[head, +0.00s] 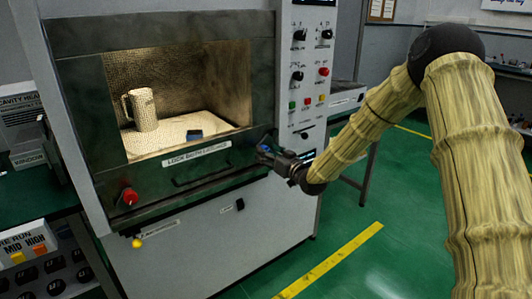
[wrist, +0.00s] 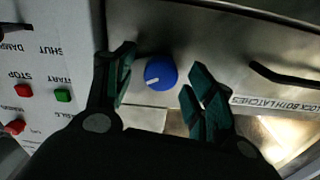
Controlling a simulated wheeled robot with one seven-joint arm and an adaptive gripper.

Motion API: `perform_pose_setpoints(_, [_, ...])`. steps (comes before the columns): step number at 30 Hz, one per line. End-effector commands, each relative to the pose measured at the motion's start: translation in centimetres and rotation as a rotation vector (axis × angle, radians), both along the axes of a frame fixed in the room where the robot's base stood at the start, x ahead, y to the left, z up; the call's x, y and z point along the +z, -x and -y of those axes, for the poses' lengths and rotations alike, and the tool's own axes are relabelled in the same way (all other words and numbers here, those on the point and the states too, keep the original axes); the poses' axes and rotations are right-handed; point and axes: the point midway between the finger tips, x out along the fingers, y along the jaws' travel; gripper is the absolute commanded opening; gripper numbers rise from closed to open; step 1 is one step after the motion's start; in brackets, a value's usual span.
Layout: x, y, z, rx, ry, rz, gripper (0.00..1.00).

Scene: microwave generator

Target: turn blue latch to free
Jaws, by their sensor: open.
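The blue latch (wrist: 160,73) is a round knob on the dark metal door front, with a short white mark pointing toward its lower left in the wrist view. My gripper (wrist: 162,62) is open, with one dark green finger on each side of the knob. Gaps show between the fingers and the knob, so it is not gripped. In the head view my gripper (head: 273,158) is at the right end of the door's lower band and mostly hides the blue latch. A red latch (head: 130,197) sits at the left end of that band.
A dark handle bar (head: 203,175) lies between the latches, under a "lock both latches" label (head: 197,154). The control panel (head: 307,75) with buttons rises to the right of the door. A mug (head: 143,110) stands inside the lit cavity. Green floor is open at right.

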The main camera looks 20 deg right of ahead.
Motion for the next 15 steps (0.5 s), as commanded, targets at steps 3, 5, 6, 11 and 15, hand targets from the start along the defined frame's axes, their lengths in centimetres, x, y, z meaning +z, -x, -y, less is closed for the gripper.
perform_pose_setpoints(3, [0.0,-1.0,-0.4,0.000,0.000,0.001,0.55])
perform_pose_setpoints(5, [0.0,-1.3,-0.5,0.000,0.000,0.001,0.55])
perform_pose_setpoints(6, [0.0,-1.5,-0.5,0.000,0.000,0.000,0.55])
perform_pose_setpoints(11, [0.0,-1.7,-0.6,0.000,0.000,0.000,0.55])
perform_pose_setpoints(15, [0.0,-1.7,-0.6,0.000,0.000,0.000,0.55])
